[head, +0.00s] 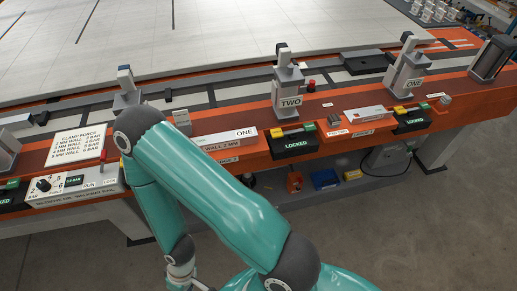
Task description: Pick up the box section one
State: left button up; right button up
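A pale bar (224,141) lettered "ONE" and "WALL 2 MM" lies along the front of the orange bench, left of the locked clamp station two. My teal arm crosses in front of its left side, so its left end may be hidden. A grey clamp post marked "ONE" (408,77) stands farther right, and one marked "TWO" (289,97) stands nearer the middle. Neither gripper shows; the visible arm's wrist runs to the bottom edge of the head view. Nothing visible touches the bar.
A clamp force sign (78,146) and a control box (72,186) with a knob are at left. Locked units (297,142) sit along the bench front. A large white tiled panel (230,32) fills the back. Small coloured bins (325,179) sit below the bench.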

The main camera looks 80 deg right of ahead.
aim_at(233, 139)
jog(key=z, duration=0.05)
jog(key=k, duration=0.5)
jog(key=z, duration=0.6)
jog(key=i, duration=0.2)
jog(key=z, duration=0.45)
